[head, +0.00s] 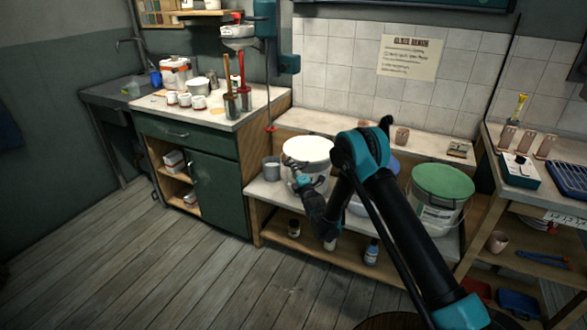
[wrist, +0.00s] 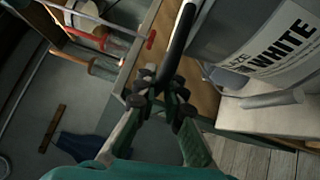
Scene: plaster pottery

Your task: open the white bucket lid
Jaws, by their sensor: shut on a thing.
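The white bucket (wrist: 268,48) stands on the low bench and its label reads "GLAZE WHITE" in the wrist view. Its pale lid (head: 308,148) covers the top in the head view. My gripper (head: 303,182) is at the front left of the lid, with the forearm crossing in front of the bucket. Whether the rim is raised off the bucket, I cannot tell.
A grey cup (head: 271,168) stands left of the bucket. A bucket with a green lid (head: 443,183) stands to the right on the same bench. A green cabinet (head: 213,190) is on the left. The wooden floor (head: 170,260) in front is clear.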

